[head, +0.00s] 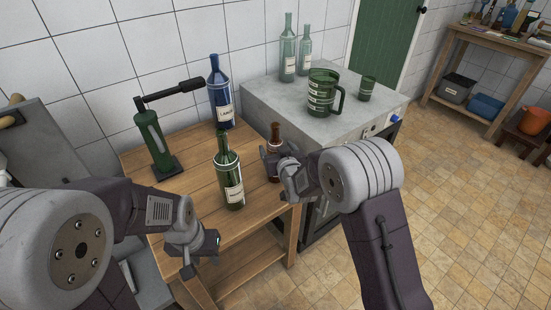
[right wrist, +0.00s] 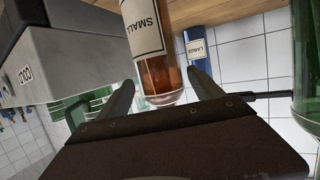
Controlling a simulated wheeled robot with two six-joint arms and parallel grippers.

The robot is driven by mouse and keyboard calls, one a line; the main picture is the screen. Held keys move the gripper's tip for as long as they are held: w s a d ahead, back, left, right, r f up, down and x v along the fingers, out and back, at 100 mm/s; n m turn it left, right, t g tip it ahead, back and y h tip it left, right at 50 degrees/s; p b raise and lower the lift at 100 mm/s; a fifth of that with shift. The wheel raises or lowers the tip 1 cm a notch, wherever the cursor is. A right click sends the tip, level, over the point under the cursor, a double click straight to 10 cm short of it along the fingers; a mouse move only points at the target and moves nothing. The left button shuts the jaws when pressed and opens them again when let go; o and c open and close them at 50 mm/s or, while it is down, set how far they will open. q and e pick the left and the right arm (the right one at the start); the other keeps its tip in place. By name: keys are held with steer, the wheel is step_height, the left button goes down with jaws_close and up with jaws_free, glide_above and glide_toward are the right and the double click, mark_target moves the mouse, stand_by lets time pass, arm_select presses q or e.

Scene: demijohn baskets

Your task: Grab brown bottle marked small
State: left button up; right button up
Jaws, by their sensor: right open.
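The brown bottle (head: 275,134) stands upright near the right edge of the wooden table, partly hidden behind my right gripper (head: 279,165). In the right wrist view, the brown bottle (right wrist: 160,76) shows its cream label reading SMALL, and its amber glass lies between the two spread fingers of my right gripper (right wrist: 163,92). The fingers are open, with a visible gap on the sides of the bottle; I cannot tell how deep it sits between them. My left gripper (head: 201,252) hangs over the table's front left, away from the bottles; its finger opening is unclear.
A green bottle (head: 229,180) stands just left of the brown one. A blue bottle (head: 220,100) and a green corking device (head: 154,142) stand behind on the table (head: 190,140). The grey stove (head: 285,105) adjoins at right, bearing a green jug (head: 321,95) and clear bottles (head: 288,55).

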steer(key=x, duration=0.4)
steer(key=shift+w+a+f, duration=0.1)
steer(key=shift+a+f, duration=0.1)
steer(key=shift+f, duration=0.05)
steer(key=shift+r, duration=0.1)
steer(key=shift+c, duration=0.9)
jaws_close()
step_height(320, 180, up, 5)
steer(key=shift+f+p, duration=0.2)
steer(key=shift+p, duration=0.25)
steer(key=s+d+r, duration=0.6)
steer(key=s+d, duration=0.1)
steer(key=s, duration=0.2)
steer(key=shift+s+r, duration=0.2)
steer(key=shift+s, duration=0.1)
